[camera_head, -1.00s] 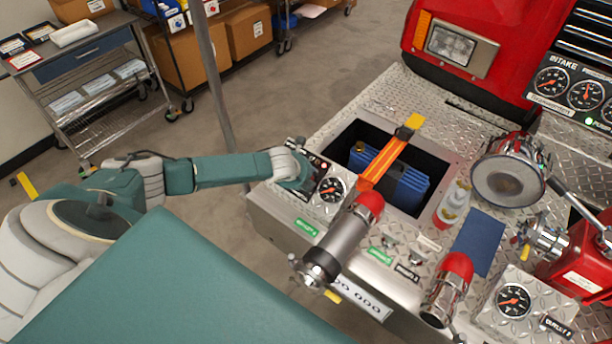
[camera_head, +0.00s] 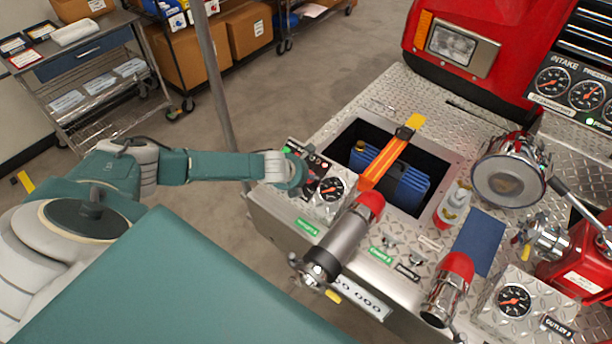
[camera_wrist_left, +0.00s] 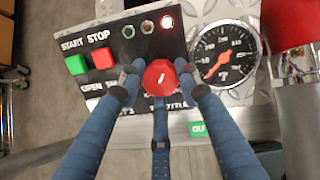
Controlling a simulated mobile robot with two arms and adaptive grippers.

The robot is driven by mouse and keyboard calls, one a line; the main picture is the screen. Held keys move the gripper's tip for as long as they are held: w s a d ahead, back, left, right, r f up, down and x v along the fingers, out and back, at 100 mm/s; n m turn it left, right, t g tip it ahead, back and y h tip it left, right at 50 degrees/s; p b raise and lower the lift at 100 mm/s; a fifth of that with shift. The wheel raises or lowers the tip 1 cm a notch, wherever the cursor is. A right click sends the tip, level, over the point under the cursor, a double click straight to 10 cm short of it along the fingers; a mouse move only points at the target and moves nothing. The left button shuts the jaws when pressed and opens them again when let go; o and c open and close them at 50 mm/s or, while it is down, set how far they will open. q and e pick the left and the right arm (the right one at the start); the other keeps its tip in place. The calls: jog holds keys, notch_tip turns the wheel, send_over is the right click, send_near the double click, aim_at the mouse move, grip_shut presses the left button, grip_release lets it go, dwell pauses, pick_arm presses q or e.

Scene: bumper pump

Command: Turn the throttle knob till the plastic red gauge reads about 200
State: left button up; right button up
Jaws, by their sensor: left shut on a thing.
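The red throttle knob (camera_wrist_left: 159,78) with a white pointer mark sits on the black control panel (camera_wrist_left: 100,52) in the left wrist view. My left gripper (camera_wrist_left: 160,82) is shut on it, with blue fingers at its left, right and lower sides. The pointer mark tilts slightly right of straight up. The round gauge (camera_wrist_left: 223,53) stands just right of the panel; its red needle points to the lower left of the dial. In the head view, my left gripper (camera_head: 301,180) is at the panel beside the gauge (camera_head: 331,188). My right gripper is not in view.
A green and a red button (camera_wrist_left: 103,58) sit left of the knob; one lamp (camera_wrist_left: 167,22) glows red. A red-capped pipe (camera_head: 345,238) stands close right of the gauge. An open bin with a blue canister (camera_head: 395,185) lies beyond. A pole (camera_head: 216,85) rises behind my arm.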

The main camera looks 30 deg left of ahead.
pick_arm(q)
jog(key=shift+w+a+r, duration=0.2)
jog(key=shift+w+r, duration=0.15)
jog(key=o, duration=1)
jog(key=shift+o, duration=0.8)
jog(key=shift+s+d+f, duration=0.1)
jog(key=shift+s+f, duration=0.05)
jog(key=shift+f, duration=0.05)
jog(key=v, duration=1.2)
